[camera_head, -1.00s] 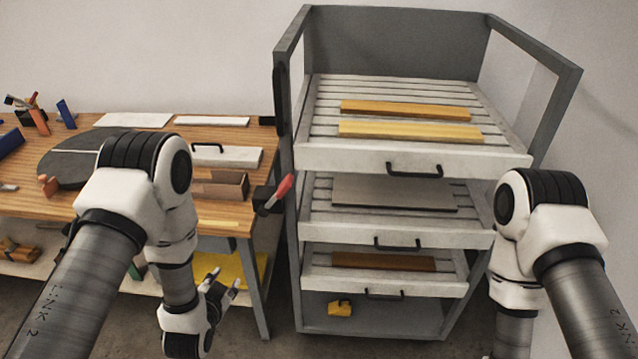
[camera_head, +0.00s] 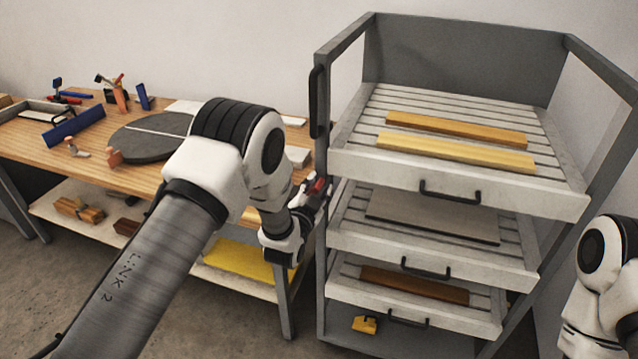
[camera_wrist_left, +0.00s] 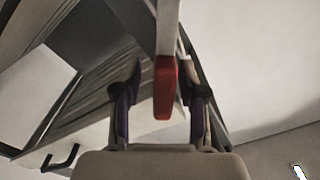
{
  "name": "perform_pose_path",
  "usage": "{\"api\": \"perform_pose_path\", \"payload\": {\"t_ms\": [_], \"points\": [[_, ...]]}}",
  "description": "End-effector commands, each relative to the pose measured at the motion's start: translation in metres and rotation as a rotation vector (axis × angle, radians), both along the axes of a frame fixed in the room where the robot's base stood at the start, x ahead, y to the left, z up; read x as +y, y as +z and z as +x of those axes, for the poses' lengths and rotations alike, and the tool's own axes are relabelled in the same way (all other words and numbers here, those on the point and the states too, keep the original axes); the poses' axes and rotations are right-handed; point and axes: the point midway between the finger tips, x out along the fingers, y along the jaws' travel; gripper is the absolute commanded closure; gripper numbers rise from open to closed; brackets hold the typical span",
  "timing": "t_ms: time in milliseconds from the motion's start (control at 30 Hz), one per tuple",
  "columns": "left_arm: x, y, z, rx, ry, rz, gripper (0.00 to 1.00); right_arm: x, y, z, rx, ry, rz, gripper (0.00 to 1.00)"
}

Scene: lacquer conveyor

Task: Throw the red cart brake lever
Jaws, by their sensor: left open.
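The red brake lever (camera_head: 317,186) sits on the left front post of the grey cart (camera_head: 322,250). My left gripper (camera_head: 309,190) is at the lever, and its fingers partly hide it in the head view. In the left wrist view the lever's red handle (camera_wrist_left: 165,88) lies between the two spread fingers of my left gripper (camera_wrist_left: 160,97), with a gap on each side. The gripper is open. In the head view my right arm shows only in part at the right edge, and its gripper is out of the picture.
The cart's slatted shelves hold yellow boards (camera_head: 455,151) and a grey panel (camera_head: 430,216). A wooden workbench (camera_head: 85,165) with a dark round disc (camera_head: 150,150) and several tools stands to the left. A black handle (camera_head: 317,100) is on the post above the lever.

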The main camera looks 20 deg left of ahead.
Motion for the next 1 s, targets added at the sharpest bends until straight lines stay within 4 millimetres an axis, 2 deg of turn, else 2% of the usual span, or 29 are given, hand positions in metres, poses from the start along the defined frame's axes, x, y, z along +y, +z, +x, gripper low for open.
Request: {"api": "perform_pose_path", "payload": {"t_ms": [233, 267, 300, 367, 767, 1000], "points": [[0.000, -0.001, 0.003, 0.001, 0.000, 0.000, 0.58, 0.000, 0.000, 0.000, 0.000, 0.001, 0.000, 0.60], [0.000, -0.001, 0.003, 0.001, 0.000, 0.000, 0.65, 0.000, 0.000, 0.000, 0.000, 0.001, 0.000, 0.60], [0.000, -0.001, 0.003, 0.001, 0.000, 0.000, 0.80, 0.000, 0.000, 0.000, 0.000, 0.001, 0.000, 0.60], [0.000, -0.001, 0.003, 0.001, 0.000, 0.000, 1.00, 0.000, 0.000, 0.000, 0.000, 0.001, 0.000, 0.60], [0.002, 0.000, 0.003, 0.002, 0.000, -0.017, 1.00, 0.000, -0.001, 0.000, 0.000, 0.000, 0.000, 0.60], [0.011, 0.005, 0.003, 0.004, 0.000, -0.111, 1.00, 0.000, -0.006, 0.000, 0.000, 0.000, 0.000, 0.60]]}}
